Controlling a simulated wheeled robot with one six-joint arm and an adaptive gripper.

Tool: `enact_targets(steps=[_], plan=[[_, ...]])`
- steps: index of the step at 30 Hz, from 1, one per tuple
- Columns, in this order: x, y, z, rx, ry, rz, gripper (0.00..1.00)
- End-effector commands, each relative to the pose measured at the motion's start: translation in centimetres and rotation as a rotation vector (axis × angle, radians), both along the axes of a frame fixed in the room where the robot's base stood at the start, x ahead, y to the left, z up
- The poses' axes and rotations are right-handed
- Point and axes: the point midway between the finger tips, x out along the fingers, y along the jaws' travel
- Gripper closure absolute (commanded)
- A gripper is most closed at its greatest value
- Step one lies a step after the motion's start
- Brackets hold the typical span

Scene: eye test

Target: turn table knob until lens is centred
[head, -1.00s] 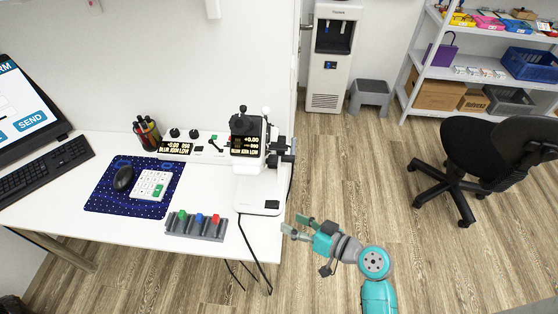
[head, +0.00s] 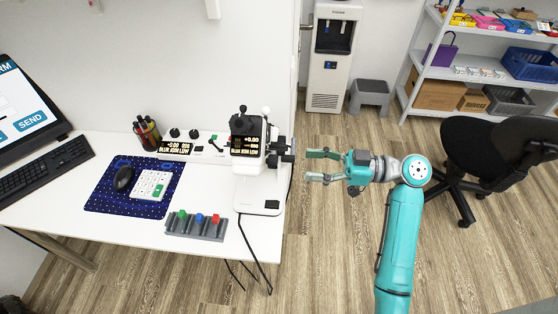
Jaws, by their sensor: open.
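The lens meter (head: 246,140), a white and black device with a lit display, stands at the right end of the white desk. Dark knobs (head: 280,147) stick out from its right side; I cannot tell which one is the table knob. The lens itself is too small to make out. My gripper (head: 307,165) is open and empty, just right of the knobs and pointing left at them. A small gap shows between the fingertips and the knobs.
A rack with green, blue and red pieces (head: 196,224) lies at the desk's front edge. A mouse mat (head: 112,205) and keyboard (head: 42,168) are left. A cable (head: 254,255) hangs off the desk. A black chair (head: 488,150) stands behind my arm at right.

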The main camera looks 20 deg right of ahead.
Motion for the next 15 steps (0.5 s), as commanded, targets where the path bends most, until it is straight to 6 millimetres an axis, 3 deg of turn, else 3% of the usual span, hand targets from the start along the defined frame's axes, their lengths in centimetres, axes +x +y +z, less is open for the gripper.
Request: enact_targets(steps=[6,15], plan=[[2.0,3.6,-0.1,0.0,0.002,0.003,0.41],[3.9,6.8,-0.1,0.0,0.002,0.001,0.41]])
